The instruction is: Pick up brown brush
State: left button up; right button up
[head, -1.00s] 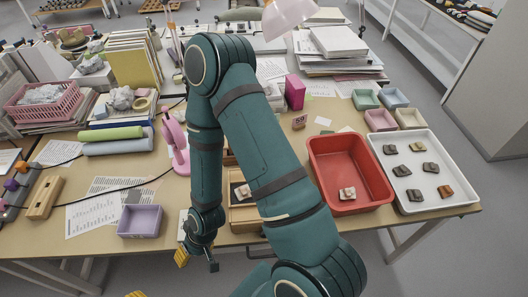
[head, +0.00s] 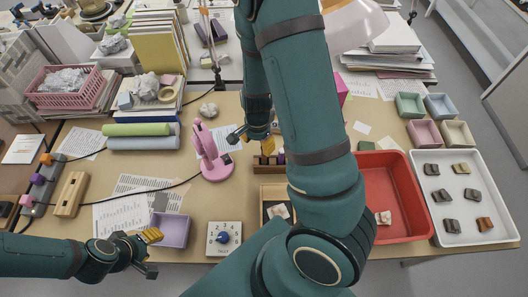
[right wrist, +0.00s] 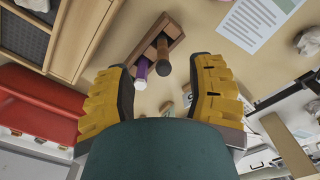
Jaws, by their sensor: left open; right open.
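The brown brush (right wrist: 163,64) stands in a small wooden holder (right wrist: 160,41) in the right wrist view, beside a purple-and-white brush (right wrist: 141,76). The holder also shows in the head view (head: 265,164), just in front of my right gripper (head: 255,136); my arm hides part of the area. My right gripper also shows in the right wrist view (right wrist: 164,92), with its yellow fingers spread apart. The brown brush appears between and beyond them, not gripped. My left gripper (head: 155,252) is open and empty near the table's front left, by the lilac tray.
A pink stand (head: 212,160) rises left of the holder. A red bin (head: 410,205) and a white tray (head: 447,233) with several sherds are at right. A lilac tray (head: 170,230) and a dial box (head: 212,245) sit in front. Paper sheets lie at left.

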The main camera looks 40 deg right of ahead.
jog(key=r+m, duration=0.1)
jog(key=d+r+m, duration=0.1)
jog(key=d+r, duration=0.1)
jog(key=shift+d+r+m+p, duration=0.25)
jog(key=shift+r+m+p, duration=0.05)
jog(key=shift+r+m, duration=0.1)
jog(key=shift+s+d+f, duration=0.1)
jog(key=shift+d+f, duration=0.1)
jog(key=b, duration=0.3)
send_over(264, 158)
jog(key=shift+m, duration=0.3)
jog(key=f, duration=0.7)
jog(key=shift+d+f, duration=0.1)
jog(key=shift+d, duration=0.3)
jog(key=shift+w+f+b, duration=0.2)
jog(key=shift+f+b, duration=0.1)
jog(key=shift+f, duration=1.25)
jog(key=shift+w+f+b, duration=0.15)
jog(key=shift+f+b, duration=0.15)
jog(key=shift+f, duration=1.2)
pick_arm(q)
notch_tip(264, 158, down, 3)
jog(key=shift+w+f, duration=0.1)
jog(key=shift+f, duration=0.1)
pick_arm(e)
jog(key=shift+a, duration=0.1)
grip_shut()
